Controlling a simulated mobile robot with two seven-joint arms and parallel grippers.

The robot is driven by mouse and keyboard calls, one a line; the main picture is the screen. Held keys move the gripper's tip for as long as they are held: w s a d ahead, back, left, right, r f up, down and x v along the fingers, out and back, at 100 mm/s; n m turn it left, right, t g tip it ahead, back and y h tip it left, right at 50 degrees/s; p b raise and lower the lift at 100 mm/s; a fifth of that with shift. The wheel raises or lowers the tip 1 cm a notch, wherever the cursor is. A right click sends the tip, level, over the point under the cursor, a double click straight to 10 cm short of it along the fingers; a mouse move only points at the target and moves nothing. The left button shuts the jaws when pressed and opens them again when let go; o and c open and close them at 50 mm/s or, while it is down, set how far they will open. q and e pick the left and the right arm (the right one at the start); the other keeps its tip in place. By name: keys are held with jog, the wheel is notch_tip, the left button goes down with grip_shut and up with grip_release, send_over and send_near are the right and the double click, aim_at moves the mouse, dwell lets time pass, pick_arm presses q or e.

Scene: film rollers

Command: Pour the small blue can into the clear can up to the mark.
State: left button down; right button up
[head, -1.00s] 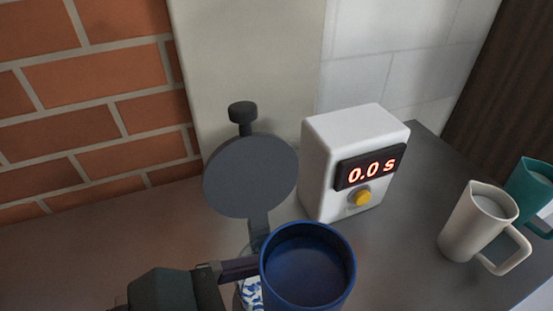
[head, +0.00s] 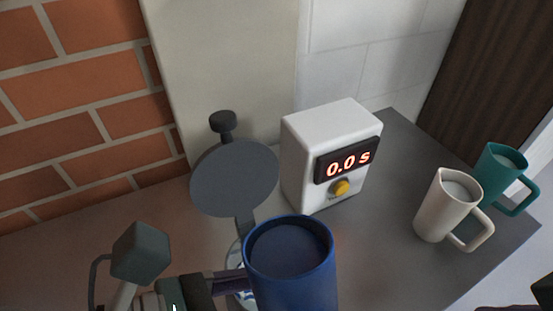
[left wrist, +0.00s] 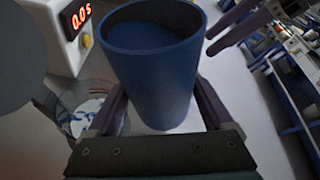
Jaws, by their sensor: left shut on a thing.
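The small blue can (head: 290,275) is held by my left gripper (left wrist: 158,112), whose fingers are shut on its sides. The can looks about upright and dark inside; its fill level is hard to tell. The clear can (head: 236,256) stands just behind it, mostly hidden by the blue can and my gripper. It also shows at the left of the left wrist view (left wrist: 88,112), with a blue-and-white pattern. Its round dark grey lid (head: 235,180) stands swung up. My right gripper (left wrist: 212,40) shows at the upper right, fingers apart and empty.
A white timer (head: 325,130) reading 0.0 s, with a yellow button, stands right of the lid. A cream jug (head: 445,205) and a teal jug (head: 500,175) stand at the right. A brick and tile wall closes off the back. Grey counter between timer and jugs is clear.

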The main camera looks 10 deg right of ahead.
aim_at(324, 304)
pick_arm(q)
jog(key=shift+s+d+r+n+g, duration=0.1)
jog(key=shift+s+r+n+g, duration=0.25)
jog(key=shift+r+n, duration=0.2)
jog(key=shift+s+d+r+n+g+h+p, duration=0.1)
jog(key=shift+s+r+n+g+h+p, duration=0.2)
jog(key=shift+r+n+g+h, duration=0.25)
jog(key=shift+d+r+n+t+p, duration=0.35)
jog(key=shift+d+n+t+p, duration=0.15)
jog(key=shift+n+p, duration=0.65)
dwell(1.6)
jog(key=shift+s+r+n+p, duration=0.1)
jog(key=shift+r+n+p, duration=0.15)
jog(key=shift+p, duration=0.15)
dwell(1.1)
jog(key=shift+f+b, duration=0.8)
jog(key=shift+f, duration=0.1)
dwell(1.7)
